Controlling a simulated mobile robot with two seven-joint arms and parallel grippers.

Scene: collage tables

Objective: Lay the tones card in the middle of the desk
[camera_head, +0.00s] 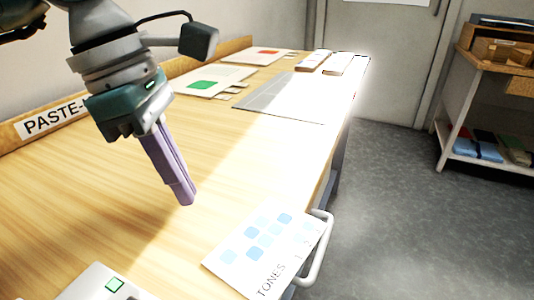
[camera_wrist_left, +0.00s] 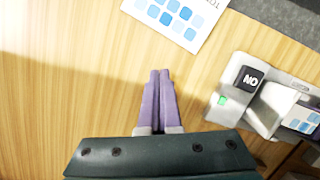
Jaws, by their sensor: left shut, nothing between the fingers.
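The tones card (camera_head: 268,246) is white with several blue squares and the word TONES. It lies at the right edge of the wooden desk (camera_head: 110,200) in the head view, with a corner reaching the edge by a white rail. It also shows at the top of the left wrist view (camera_wrist_left: 178,18). My left gripper (camera_head: 186,200) has purple fingers, shut and empty, above the desk, apart from the card. In the left wrist view the closed fingers (camera_wrist_left: 159,75) point toward the card. My right gripper is not in view.
A grey-white device (camera_wrist_left: 245,90) with a green button and a NO label stands near the card. A grey mat (camera_head: 283,97), cards with green (camera_head: 202,85) and red patches, and white blocks (camera_head: 338,63) lie farther back. A shelf (camera_head: 485,90) stands at the right.

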